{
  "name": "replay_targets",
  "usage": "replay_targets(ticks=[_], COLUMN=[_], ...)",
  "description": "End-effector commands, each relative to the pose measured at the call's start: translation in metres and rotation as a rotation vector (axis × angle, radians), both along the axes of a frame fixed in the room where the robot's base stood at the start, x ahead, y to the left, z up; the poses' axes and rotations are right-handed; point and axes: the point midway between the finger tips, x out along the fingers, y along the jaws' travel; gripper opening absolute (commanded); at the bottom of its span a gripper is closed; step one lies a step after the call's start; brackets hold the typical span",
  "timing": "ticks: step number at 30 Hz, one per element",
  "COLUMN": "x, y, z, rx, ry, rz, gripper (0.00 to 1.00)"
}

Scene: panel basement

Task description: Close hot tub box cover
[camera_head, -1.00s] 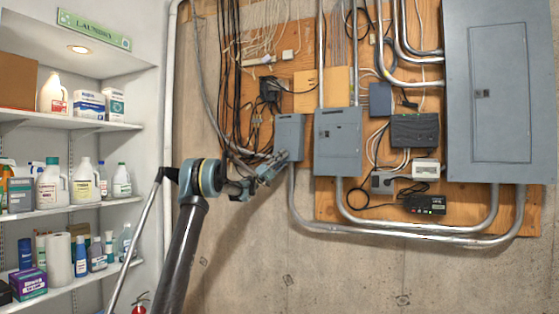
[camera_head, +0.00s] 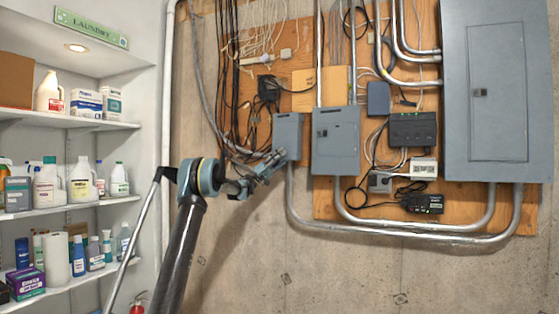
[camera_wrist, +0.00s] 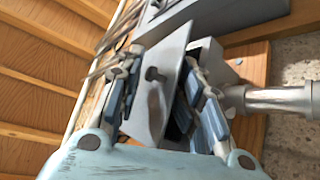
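The hot tub box seems to be the small grey box (camera_head: 288,132) on the plywood panel, left of a larger grey box. In the wrist view, its grey cover (camera_wrist: 157,90) with a dark latch or knob stands ajar. A dark gap shows between the cover and the box body (camera_wrist: 207,58). My gripper (camera_head: 275,162) is at the box's lower left corner in the head view. In the wrist view my gripper (camera_wrist: 163,103) has its fingers apart, one on each side of the cover. I cannot tell whether either finger touches it.
A metal conduit (camera_wrist: 275,101) leaves the box's lower end close to the right finger. A larger grey box (camera_head: 336,140) stands just right. Black cables (camera_head: 231,90) hang to the left. Shelves with bottles (camera_head: 78,125) fill the left side. The concrete wall below is clear.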

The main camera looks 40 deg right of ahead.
Motion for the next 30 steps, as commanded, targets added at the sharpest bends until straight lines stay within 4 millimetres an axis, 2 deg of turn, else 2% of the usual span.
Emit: replay_targets(ticks=[5, 21, 30], x=[0.005, 0.043, 0.047], y=[0.004, 0.038, 0.042], z=[-0.005, -0.048, -0.053], rx=[0.000, -0.001, 0.000], ry=[0.000, 0.000, 0.001], rz=[0.002, 0.001, 0.000], gripper=[0.37, 0.37, 0.37])
